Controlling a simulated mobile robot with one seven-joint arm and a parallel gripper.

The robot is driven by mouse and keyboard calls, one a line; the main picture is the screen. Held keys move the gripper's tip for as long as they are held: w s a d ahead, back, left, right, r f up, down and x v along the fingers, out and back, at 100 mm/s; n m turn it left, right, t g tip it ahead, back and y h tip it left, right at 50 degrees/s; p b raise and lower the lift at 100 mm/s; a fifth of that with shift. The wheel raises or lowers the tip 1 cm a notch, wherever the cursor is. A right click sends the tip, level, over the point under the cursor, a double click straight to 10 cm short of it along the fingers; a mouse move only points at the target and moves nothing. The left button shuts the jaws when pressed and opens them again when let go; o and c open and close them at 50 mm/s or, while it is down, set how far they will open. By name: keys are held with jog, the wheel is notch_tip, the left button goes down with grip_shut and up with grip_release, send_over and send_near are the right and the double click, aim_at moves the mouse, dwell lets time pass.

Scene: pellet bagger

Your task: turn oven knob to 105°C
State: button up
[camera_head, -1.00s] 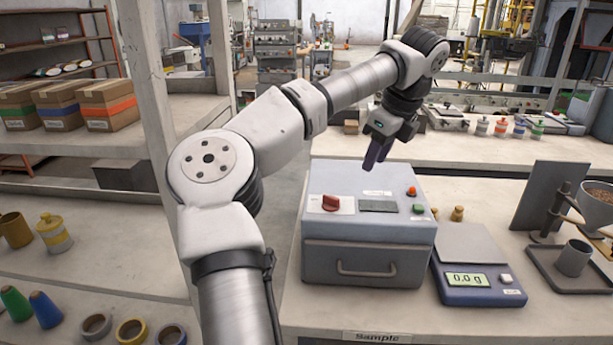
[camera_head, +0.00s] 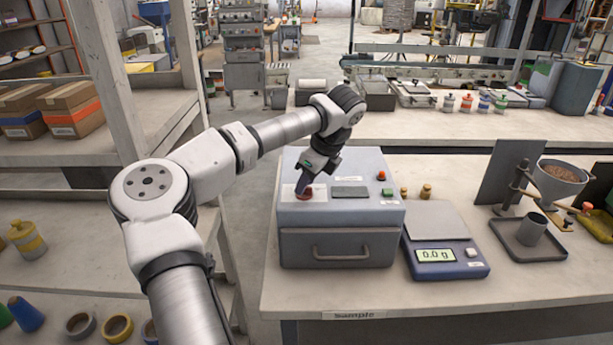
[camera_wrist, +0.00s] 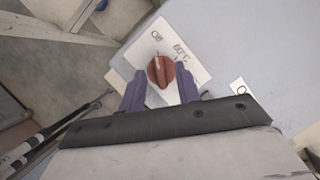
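The oven is a grey box (camera_head: 340,218) on the bench with a drawer-like front and handle. Its red knob (camera_head: 305,194) sits on a white plate at the top left of the oven, partly hidden by my gripper in the head view. In the wrist view the red knob (camera_wrist: 160,72) shows a pale pointer mark, and the white plate (camera_wrist: 186,50) reads "Off" and what looks like "60°C"; other marks are not visible. My gripper (camera_wrist: 160,82) is open, its two purple fingers on either side of the knob's near part. I cannot tell whether they touch it.
A dark display (camera_head: 350,192), a red button (camera_head: 382,175) and a green button (camera_head: 387,191) are right of the knob. A blue scale (camera_head: 445,250) reading 0.0 g stands right of the oven. A tray with a cup (camera_head: 532,230) is farther right.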

jog(key=shift+a+f, duration=0.1)
jog(key=shift+f, duration=0.2)
grip_shut()
